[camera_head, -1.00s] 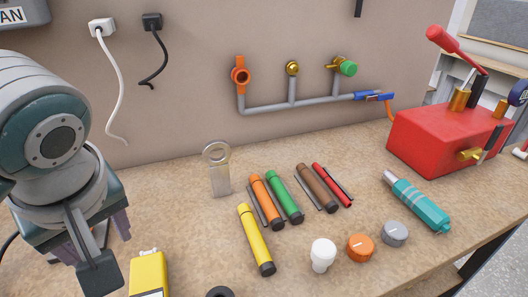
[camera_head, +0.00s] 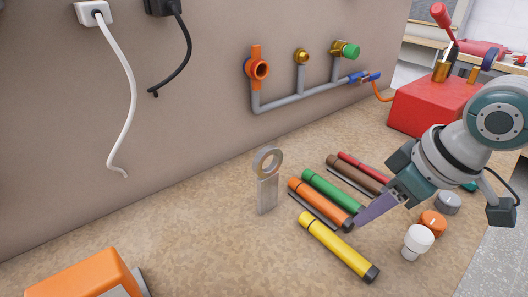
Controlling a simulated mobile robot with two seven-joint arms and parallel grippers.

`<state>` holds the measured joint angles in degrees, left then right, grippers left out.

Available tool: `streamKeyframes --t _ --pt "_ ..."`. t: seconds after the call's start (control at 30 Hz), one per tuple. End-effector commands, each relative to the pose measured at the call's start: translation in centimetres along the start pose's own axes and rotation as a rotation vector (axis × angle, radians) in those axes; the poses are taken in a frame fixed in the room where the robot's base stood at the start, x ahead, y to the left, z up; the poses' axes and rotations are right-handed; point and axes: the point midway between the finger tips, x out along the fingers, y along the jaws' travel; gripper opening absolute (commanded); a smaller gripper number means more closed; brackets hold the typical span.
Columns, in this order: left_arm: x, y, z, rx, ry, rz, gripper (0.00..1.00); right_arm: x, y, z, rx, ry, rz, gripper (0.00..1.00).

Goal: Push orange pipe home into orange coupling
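The orange pipe (camera_head: 316,202) lies on the bench between the green and yellow pipes, its black end toward the front right. The orange coupling (camera_head: 257,69) is fixed on the wall on the grey pipework, its round opening facing out. My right gripper (camera_head: 366,216) comes in from the right, with its purple finger pointing down-left beside the black end of the orange pipe. Only one finger shows clearly, so I cannot tell whether it is open or touches the pipe. My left gripper is out of view.
A green pipe (camera_head: 330,188), brown pipe (camera_head: 352,173) and yellow pipe (camera_head: 335,244) lie alongside. A metal ring stand (camera_head: 267,190) is upright left of them. White (camera_head: 417,239) and orange (camera_head: 432,222) knobs stand at right, a red pump box (camera_head: 425,103) behind. The left bench is mostly clear.

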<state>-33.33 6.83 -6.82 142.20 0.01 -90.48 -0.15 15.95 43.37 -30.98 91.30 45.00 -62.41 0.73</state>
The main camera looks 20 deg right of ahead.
Motion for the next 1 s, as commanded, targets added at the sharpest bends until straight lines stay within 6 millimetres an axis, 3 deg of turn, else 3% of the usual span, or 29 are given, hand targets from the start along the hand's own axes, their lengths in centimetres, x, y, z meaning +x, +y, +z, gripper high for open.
streamKeyframes --t 0.4,0.7,1.0 --pt "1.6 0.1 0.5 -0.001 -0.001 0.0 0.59 5.2 0.1 -0.6 -0.001 -0.001 -0.001 0.38" --pt "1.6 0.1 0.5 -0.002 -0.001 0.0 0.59 5.5 0.1 -0.6 -0.002 0.0 0.0 0.38" --pt "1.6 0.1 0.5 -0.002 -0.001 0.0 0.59 5.5 0.1 -0.6 -0.002 -0.001 0.0 0.05"
